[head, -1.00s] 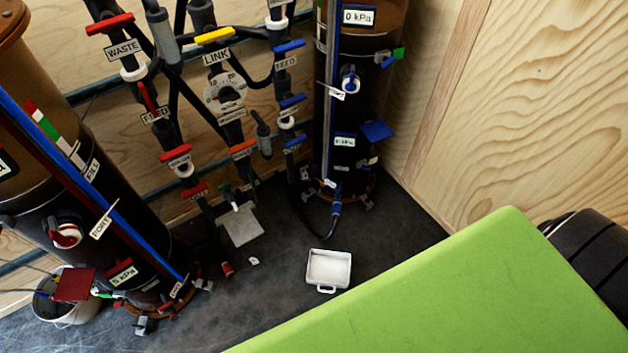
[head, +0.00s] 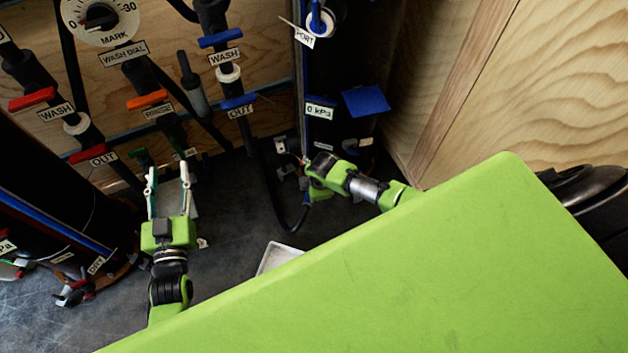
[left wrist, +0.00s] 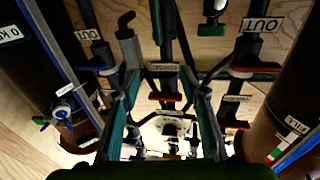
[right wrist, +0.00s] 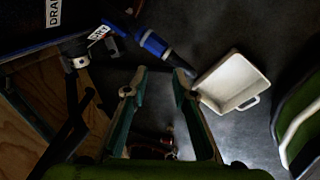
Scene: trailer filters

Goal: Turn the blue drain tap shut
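The dark column with blue fittings (head: 345,60) stands at the back right in the head view. My right gripper (right wrist: 160,82) is at the foot of this column, over the drain area, and hides much of it in the head view. In the right wrist view its two fingers are apart with nothing between them. I cannot make out the blue drain tap's handle clearly. My left gripper (head: 168,178) is open and empty, in front of the pipework.
A white tray (right wrist: 232,82) lies on the dark floor beside the hose fitting; my green body partly hides it in the head view. Pipes with red taps (head: 93,153) stand at the left. A dark hose loops near the column's foot. A wood wall closes the right.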

